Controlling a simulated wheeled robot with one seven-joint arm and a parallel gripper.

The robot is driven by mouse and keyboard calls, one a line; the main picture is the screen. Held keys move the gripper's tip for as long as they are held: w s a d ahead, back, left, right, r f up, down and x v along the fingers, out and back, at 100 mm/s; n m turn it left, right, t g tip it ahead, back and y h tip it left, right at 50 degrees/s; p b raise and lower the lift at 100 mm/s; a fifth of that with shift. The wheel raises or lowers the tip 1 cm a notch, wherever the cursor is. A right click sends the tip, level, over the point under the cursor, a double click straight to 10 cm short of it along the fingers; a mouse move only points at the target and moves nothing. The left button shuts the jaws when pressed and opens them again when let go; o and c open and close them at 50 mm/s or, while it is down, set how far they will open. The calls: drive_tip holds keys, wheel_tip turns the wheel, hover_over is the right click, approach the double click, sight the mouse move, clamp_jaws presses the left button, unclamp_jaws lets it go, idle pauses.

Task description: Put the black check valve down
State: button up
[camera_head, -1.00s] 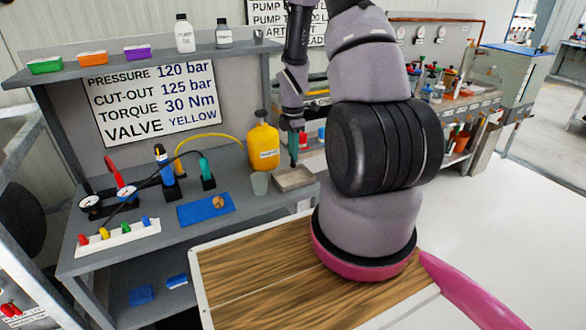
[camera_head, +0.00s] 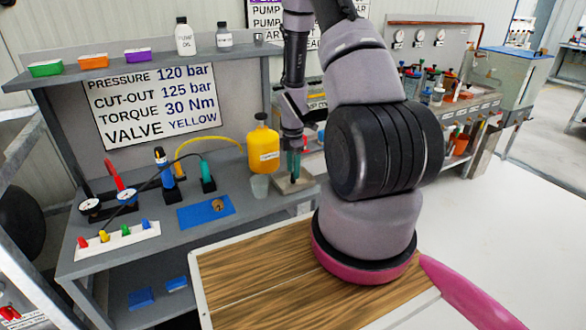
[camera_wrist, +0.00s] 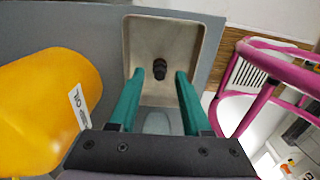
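The black check valve (camera_wrist: 160,68) is seen in the wrist view over the floor of a shallow beige tray (camera_wrist: 143,32). My gripper (camera_wrist: 160,73) has two teal fingers standing apart, one on each side of the valve, with a gap visible on both sides. The fingers touch nothing that I can see. In the head view, my gripper (camera_head: 293,172) points down at the tray (camera_head: 303,184) on the grey bench; the valve cannot be made out there.
A blue mat (camera_head: 200,213) with a small brown part lies farther left. The shelf (camera_head: 140,68) with bottles and bins is above the bench.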

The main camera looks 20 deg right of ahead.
wheel_tip(320, 180, up, 24)
drive_tip(key=s+a+m+t, duration=0.1)
drive_tip(key=a+m+t, duration=0.15)
drive_tip(key=m, duration=0.25)
drive_tip(key=s+a+r+m+t+y, duration=0.1)
drive_tip(key=s+a+r+m, duration=0.3)
drive_tip(key=s+r+m, duration=0.4)
drive_tip(key=s+a+r+m+t+y, duration=0.1)
drive_tip(key=s+a+r+m+t, duration=0.2)
drive_tip(key=s+r+m, duration=0.6)
wheel_tip(320, 180, up, 5)
drive_tip(key=s+a, duration=0.2)
drive_tip(key=shift+s+a+m+t, duration=0.15)
drive_tip(key=shift+a+m+t, duration=0.15)
drive_tip(key=shift+t, duration=0.05)
